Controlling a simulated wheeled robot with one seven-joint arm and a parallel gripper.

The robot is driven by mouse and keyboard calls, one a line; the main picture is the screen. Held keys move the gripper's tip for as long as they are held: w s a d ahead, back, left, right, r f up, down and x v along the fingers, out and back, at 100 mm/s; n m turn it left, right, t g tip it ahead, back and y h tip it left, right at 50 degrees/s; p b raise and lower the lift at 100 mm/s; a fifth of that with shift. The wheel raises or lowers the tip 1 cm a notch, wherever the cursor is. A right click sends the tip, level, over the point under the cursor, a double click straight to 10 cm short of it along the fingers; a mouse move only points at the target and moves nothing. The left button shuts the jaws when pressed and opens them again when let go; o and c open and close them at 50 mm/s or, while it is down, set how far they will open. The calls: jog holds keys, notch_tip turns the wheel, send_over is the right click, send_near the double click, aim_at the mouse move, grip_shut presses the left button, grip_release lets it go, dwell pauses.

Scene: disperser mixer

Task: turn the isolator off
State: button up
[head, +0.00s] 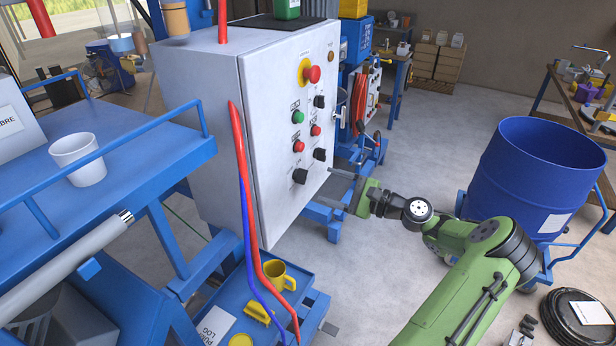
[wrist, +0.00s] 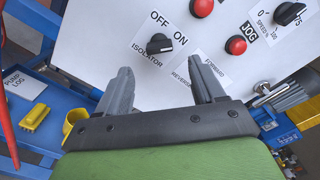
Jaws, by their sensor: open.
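The isolator switch (wrist: 160,43) is a black rotary knob on the white panel, with OFF printed at its upper left and ON at its upper right. A small pale mark shows at its right side, towards ON, but I cannot be sure of its exact setting. In the head view the isolator (head: 300,176) is the lowest left knob on the cabinet front. My gripper (wrist: 160,66) is open and empty, pointing at the panel. In the wrist view the knob lies just beyond the gap between the fingertips. In the head view my gripper (head: 328,187) is right of the knob, apart from it.
Near the isolator are a red button (head: 299,147), a forward/reverse knob (head: 319,154) and a red emergency stop (head: 312,74). Red and blue hoses (head: 243,170) hang along the cabinet's left edge. A blue drum (head: 530,180) stands at the right.

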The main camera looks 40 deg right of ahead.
aim_at(306, 178)
jog(key=x, duration=0.6)
jog(key=shift+w+a+r, duration=0.1)
jog(key=shift+w+a, duration=0.1)
jog(key=shift+w, duration=0.25)
jog(key=c, duration=1.1)
